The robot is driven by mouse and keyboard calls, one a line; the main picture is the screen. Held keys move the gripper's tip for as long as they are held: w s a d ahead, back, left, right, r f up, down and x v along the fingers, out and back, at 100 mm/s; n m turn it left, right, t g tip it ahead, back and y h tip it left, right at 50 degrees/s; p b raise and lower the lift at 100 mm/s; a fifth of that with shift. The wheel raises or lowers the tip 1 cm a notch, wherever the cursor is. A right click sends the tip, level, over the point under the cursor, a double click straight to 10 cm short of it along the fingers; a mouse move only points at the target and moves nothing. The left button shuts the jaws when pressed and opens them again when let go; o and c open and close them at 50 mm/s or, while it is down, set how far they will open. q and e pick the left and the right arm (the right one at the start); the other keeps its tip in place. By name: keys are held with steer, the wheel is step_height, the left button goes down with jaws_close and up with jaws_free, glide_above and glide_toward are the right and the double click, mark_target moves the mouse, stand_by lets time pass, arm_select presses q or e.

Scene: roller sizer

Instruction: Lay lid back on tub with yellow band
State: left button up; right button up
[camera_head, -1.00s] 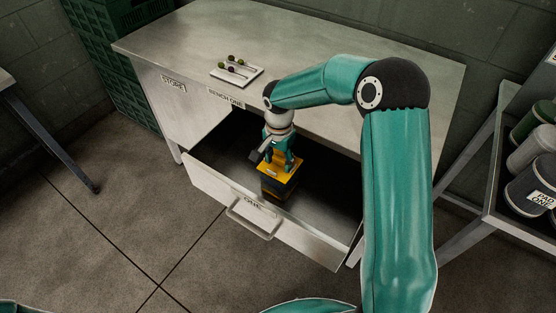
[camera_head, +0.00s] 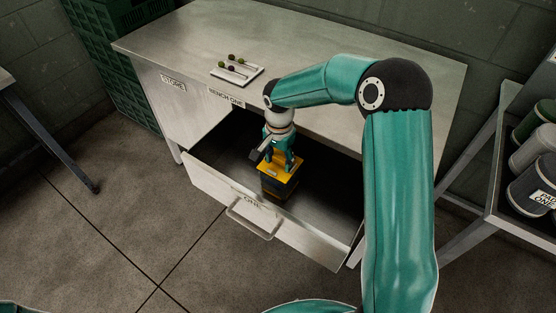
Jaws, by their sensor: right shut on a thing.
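The tub (camera_head: 276,189) is a dark, squat container with a yellow band, standing in the open drawer. A yellow lid (camera_head: 286,175) is at the top of the tub. From this angle I cannot tell whether it is fully seated or held just above the rim. My right gripper (camera_head: 279,161) points down from above and is shut on the lid, with its fingers hiding part of it. My left gripper is not in view.
The drawer (camera_head: 325,215) of the metal bench (camera_head: 330,55) is pulled out, with bare floor around the tub. A small tray with dark balls (camera_head: 237,73) lies on the bench. Shelved canisters (camera_head: 537,185) stand at the right. Green crates (camera_head: 105,45) stand behind left.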

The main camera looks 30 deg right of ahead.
steer(key=shift+f+b, duration=0.15)
steer(key=shift+b, duration=0.15)
stand_by(0.6)
stand_by(0.4)
steer(key=o, duration=1.2)
steer(key=o, duration=0.4)
steer(key=shift+c, duration=0.2)
steer(key=shift+r+p, duration=2.15)
steer(key=shift+r, duration=1.4)
